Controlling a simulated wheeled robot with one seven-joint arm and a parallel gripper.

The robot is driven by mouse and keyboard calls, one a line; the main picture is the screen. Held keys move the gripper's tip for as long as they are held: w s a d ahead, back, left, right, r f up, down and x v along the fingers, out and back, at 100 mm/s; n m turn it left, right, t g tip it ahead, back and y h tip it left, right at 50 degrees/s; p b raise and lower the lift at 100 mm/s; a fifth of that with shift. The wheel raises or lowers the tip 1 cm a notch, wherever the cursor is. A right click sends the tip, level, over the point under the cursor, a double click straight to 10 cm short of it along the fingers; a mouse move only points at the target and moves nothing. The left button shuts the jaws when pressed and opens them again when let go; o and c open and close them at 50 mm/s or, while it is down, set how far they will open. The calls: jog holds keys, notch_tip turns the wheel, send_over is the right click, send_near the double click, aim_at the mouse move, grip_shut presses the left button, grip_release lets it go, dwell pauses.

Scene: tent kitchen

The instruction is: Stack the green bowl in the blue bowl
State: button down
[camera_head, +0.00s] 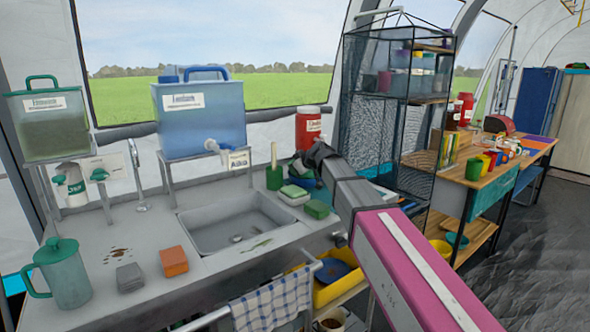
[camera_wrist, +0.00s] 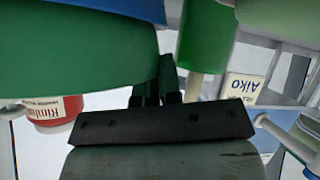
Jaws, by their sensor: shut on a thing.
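My gripper (camera_wrist: 168,90) is shut on the green bowl (camera_wrist: 75,65), holding it near its edge. The bowl fills the left of the upside-down wrist view. The blue bowl (camera_wrist: 110,8) shows as a strip beyond the green bowl, on its lower side in the room. In the head view, my gripper (camera_head: 300,164) is over the back right of the counter, above the blue bowl (camera_head: 307,184). The arm hides part of both bowls there. I cannot tell whether the bowls touch.
A green holder with a wooden-handled tool (camera_head: 274,177) stands just left of my gripper. Green and white sponges or boxes (camera_head: 294,195) lie in front. The sink (camera_head: 238,222) is to the left.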

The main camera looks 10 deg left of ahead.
jog(key=shift+f, duration=0.65)
jog(key=c, duration=1.3)
grip_release()
jog(key=shift+r, duration=0.15)
jog(key=shift+r, duration=0.25)
jog(key=v, duration=1.2)
jog(key=shift+r, duration=0.15)
jog(key=shift+s+d, duration=0.1)
